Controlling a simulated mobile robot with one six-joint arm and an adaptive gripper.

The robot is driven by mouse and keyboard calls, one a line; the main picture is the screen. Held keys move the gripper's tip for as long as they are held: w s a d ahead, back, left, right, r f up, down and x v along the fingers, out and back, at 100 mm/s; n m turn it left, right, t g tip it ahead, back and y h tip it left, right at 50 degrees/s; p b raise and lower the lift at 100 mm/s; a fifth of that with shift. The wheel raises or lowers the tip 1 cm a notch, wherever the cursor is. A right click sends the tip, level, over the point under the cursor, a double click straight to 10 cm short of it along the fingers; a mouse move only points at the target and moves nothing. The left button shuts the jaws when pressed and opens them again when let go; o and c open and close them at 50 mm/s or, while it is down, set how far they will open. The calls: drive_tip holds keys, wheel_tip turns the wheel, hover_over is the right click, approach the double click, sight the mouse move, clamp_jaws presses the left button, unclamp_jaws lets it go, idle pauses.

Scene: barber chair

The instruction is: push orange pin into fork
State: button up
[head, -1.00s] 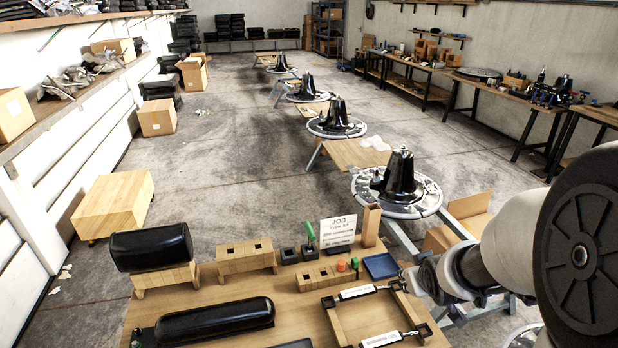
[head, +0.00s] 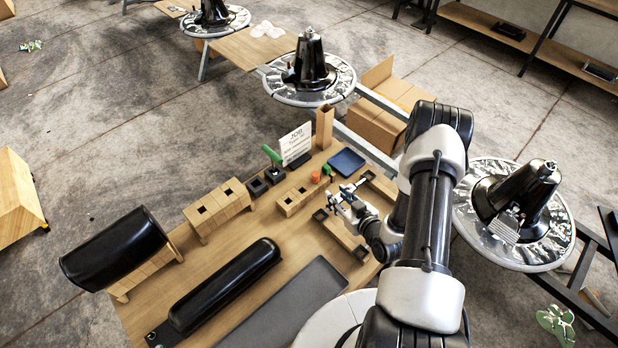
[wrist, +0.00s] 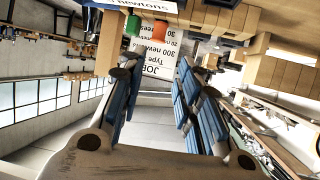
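The orange pin (head: 316,177) stands in the head view at the right end of a small wooden block, beside a green pin (head: 328,170). My gripper (head: 345,194) is over the wooden frame, to the right of and nearer than the orange pin. In the wrist view my gripper (wrist: 158,78) has its blue-padded fingers apart, with nothing between them. A black fork-like end (head: 320,215) shows on the frame. My gripper and arm hide part of the frame and its labelled bars.
A blue tray (head: 346,161) and an upright wooden box (head: 324,127) stand behind the pins. A white job sign (head: 296,143) and a green-handled tool (head: 271,156) stand left of them. A long black cushion (head: 224,287) lies at the table's front.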

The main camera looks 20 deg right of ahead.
sight(317, 176)
drive_tip(key=b+x, duration=0.2)
drive_tip(key=x, duration=0.9)
drive_tip(key=shift+f, duration=0.1)
drive_tip(key=b+x, duration=0.2)
drive_tip(key=x, duration=0.3)
drive_tip(key=shift+w+d, duration=0.1)
drive_tip(key=shift+w, duration=0.25)
drive_tip(key=shift+c, duration=0.3)
clamp_jaws()
